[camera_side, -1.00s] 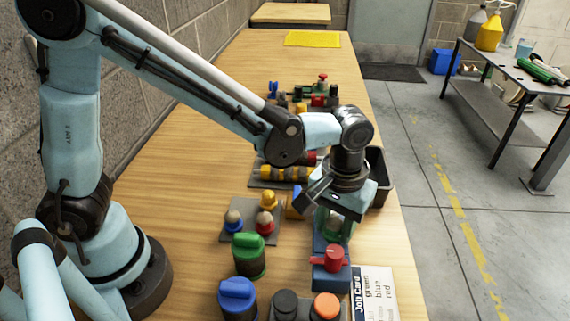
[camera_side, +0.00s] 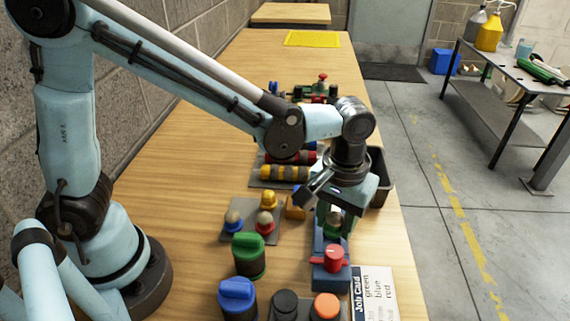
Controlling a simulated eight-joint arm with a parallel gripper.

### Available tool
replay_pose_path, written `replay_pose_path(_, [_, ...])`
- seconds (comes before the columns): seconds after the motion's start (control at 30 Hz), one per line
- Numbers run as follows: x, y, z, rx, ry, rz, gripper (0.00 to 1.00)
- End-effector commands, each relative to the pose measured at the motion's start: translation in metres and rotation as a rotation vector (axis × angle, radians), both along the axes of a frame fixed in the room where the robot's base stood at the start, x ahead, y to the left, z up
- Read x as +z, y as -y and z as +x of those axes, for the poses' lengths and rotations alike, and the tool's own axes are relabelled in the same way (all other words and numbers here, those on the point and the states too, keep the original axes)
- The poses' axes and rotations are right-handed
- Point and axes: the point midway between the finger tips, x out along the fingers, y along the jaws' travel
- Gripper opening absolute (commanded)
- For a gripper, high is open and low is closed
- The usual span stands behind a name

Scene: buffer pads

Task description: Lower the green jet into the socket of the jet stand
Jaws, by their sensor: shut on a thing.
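My gripper (camera_side: 334,218) points down over the back part of a blue stand (camera_side: 319,243), which I take to be the jet stand. Its fingers are closed around a small green piece, likely the green jet (camera_side: 333,222), which is mostly hidden between them. I cannot tell whether its lower end touches the stand or is in a socket, and the socket itself is hidden. A red knob (camera_side: 334,257) with side arms sits at the front of the stand.
A job card (camera_side: 373,290) lies right of the stand's front. Green (camera_side: 248,250) and blue (camera_side: 237,293) capped cylinders stand to the left, near a grey plate (camera_side: 229,234) with small figures. A dark bin (camera_side: 379,180) is behind my gripper.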

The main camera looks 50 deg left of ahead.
Motion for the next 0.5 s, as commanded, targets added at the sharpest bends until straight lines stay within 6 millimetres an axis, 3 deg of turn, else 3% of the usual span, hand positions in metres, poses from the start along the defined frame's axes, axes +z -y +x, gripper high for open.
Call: replay_pose_path(0.5, [0.021,0.000,0.000,0.000,0.000,0.000,0.10])
